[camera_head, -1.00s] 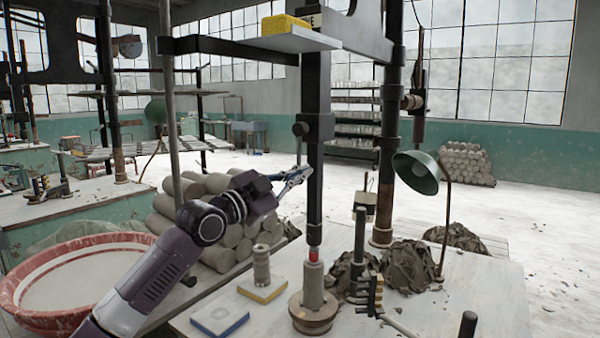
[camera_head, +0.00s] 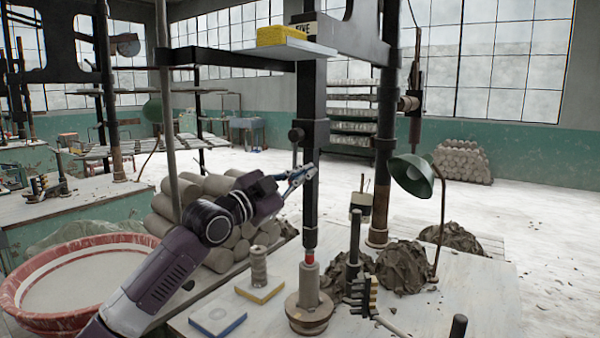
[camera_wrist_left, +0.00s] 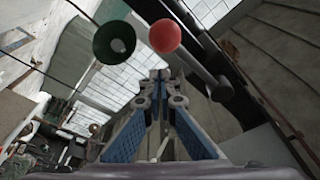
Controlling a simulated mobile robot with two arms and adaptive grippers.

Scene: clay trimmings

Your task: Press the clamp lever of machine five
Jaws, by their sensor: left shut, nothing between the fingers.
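Machine five is a dark press with a FIVE plate (camera_head: 305,29) at its top and a square column (camera_head: 311,195) coming down above a clay piece (camera_head: 309,286) on a round base. A black knob (camera_head: 296,134) with a thin rod below it sits at the column's left. In the left wrist view a red ball (camera_wrist_left: 164,36) shows past my fingertips, beside the dark column; whether it belongs to the clamp lever I cannot tell. My left gripper (camera_head: 312,166) is shut and empty, its tips overlapping the column in the head view. It also shows in the left wrist view (camera_wrist_left: 160,74). My right gripper is out of view.
A yellow sponge (camera_head: 285,35) lies on a high shelf. A green lamp (camera_head: 411,175) stands right of the press, near clay heaps (camera_head: 402,268). A black post (camera_head: 354,240) rises from the table (camera_head: 450,295). A red-rimmed basin (camera_head: 25,262) is at left.

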